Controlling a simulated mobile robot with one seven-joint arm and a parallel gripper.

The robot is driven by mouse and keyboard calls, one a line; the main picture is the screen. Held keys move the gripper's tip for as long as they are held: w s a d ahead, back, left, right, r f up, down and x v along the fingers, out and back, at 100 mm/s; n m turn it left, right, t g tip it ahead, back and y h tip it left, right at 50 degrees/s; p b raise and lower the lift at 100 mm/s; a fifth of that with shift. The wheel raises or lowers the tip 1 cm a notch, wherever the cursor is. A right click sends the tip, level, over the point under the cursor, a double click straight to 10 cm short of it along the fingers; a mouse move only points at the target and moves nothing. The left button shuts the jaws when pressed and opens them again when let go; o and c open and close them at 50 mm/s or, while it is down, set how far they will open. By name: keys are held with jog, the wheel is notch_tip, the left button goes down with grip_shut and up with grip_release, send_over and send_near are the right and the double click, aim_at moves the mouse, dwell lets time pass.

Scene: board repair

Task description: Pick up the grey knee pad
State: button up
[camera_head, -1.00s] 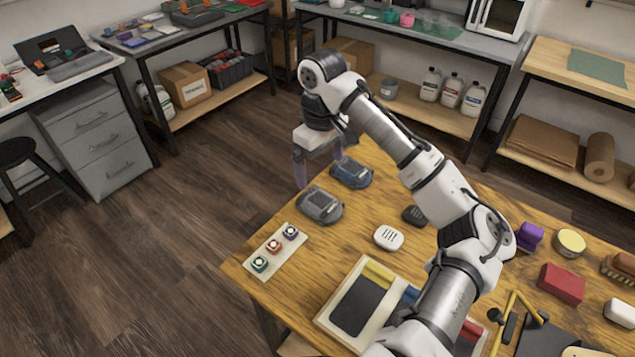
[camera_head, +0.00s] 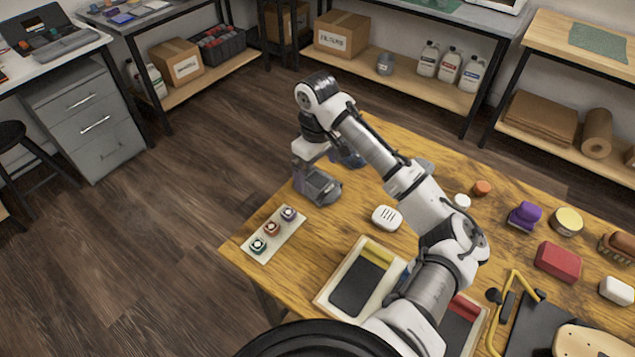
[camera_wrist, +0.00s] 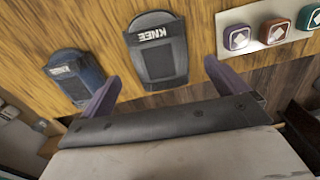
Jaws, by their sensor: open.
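The grey knee pad (camera_head: 321,188) lies flat near the table's far left edge in the head view. It also shows in the wrist view (camera_wrist: 158,55), with the word KNEE on its strap. My gripper (camera_head: 313,170) is open and empty, close to the pad and partly covering it in the head view. In the wrist view my gripper (camera_wrist: 161,74) has its two fingers spread, one on each side of the pad's lower end. I cannot tell the height gap. A blue knee pad (camera_wrist: 73,77) lies beside it, mostly hidden behind my gripper in the head view (camera_head: 351,160).
A pale strip (camera_head: 286,233) with three coloured buttons lies left of the grey pad. A white oval item (camera_head: 387,217) and a wooden tray (camera_head: 331,306) are nearer. Several other items, including a red block (camera_head: 557,262), stand to the right. Open floor lies left of the table.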

aim_at(318, 180)
jog(key=shift+f+p, duration=0.35)
jog(key=shift+f, duration=1.65)
jog(key=c, duration=1.1)
